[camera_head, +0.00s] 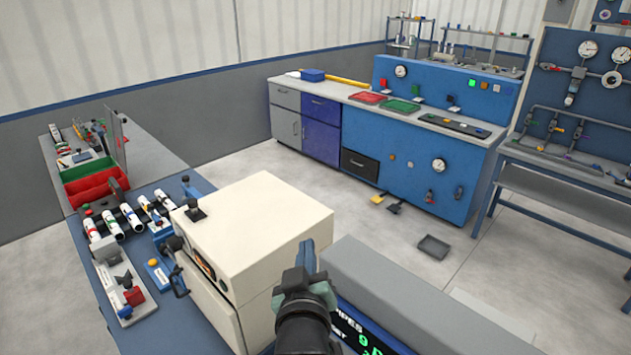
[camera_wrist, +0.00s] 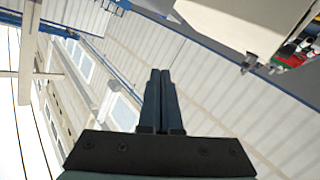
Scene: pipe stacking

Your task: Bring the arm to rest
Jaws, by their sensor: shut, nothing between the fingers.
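My gripper (camera_head: 306,255) stands in the lower middle of the head view, at the right side of the cream box-shaped machine, with its fingers pointing up. In the wrist view my gripper (camera_wrist: 160,75) has its two dark fingers side by side and shut, with nothing between them. It is clear of the bench surface. I cannot tell from the head view how far it is from the cream machine behind it.
The cream machine (camera_head: 245,235) stands on the blue bench (camera_head: 185,320), left of my gripper. White pipes (camera_head: 133,218) lie in a rack farther left. A grey unit with a green display (camera_head: 365,340) is close on the right. Open floor (camera_head: 300,185) lies beyond.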

